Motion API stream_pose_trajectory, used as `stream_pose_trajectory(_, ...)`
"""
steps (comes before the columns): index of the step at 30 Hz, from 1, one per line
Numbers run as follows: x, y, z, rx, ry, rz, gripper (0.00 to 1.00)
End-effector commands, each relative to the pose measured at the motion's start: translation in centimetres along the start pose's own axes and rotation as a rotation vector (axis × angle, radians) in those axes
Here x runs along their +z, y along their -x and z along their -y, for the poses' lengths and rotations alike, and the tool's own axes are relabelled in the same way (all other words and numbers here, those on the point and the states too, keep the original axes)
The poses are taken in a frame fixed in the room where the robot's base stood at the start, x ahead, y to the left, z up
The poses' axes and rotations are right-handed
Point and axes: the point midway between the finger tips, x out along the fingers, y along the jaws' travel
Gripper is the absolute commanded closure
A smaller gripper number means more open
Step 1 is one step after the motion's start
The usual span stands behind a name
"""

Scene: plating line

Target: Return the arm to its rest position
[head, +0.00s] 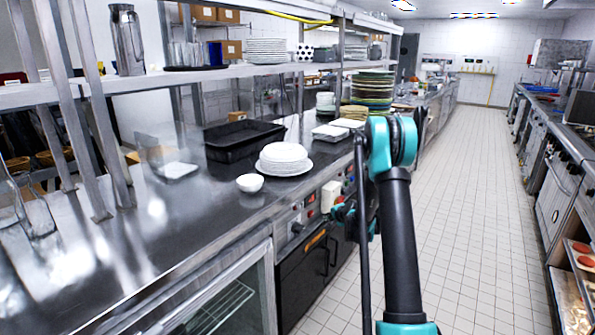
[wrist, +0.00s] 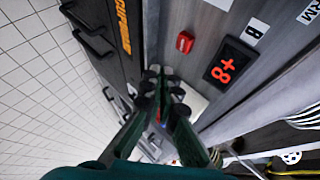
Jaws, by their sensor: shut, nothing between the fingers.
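My arm (head: 402,235), black and teal, rises from the bottom of the head view and bends at a teal joint in front of the counter edge. My gripper (wrist: 162,72) shows in the wrist view, its dark fingers together and empty. It hangs in front of the counter's front panel, beside a red button (wrist: 184,42) and a display with red digits (wrist: 232,64). In the head view my arm partly hides the gripper, low by the counter front.
The steel counter (head: 215,205) holds a black tray (head: 240,150), stacked white plates (head: 284,160) and a white bowl (head: 250,183). A shelf (head: 200,80) runs above. Black handles (wrist: 97,42) stick out near my gripper. The tiled aisle floor (head: 480,200) is clear.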

Motion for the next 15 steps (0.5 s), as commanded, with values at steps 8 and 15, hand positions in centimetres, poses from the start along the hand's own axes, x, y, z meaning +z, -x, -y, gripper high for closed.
stream_pose_trajectory(8,3.2,9.7,1.0,0.108,0.216,0.042,1.0)
stream_pose_trajectory(15,6.4,17.9,-0.2,0.2,0.396,0.086,1.0)
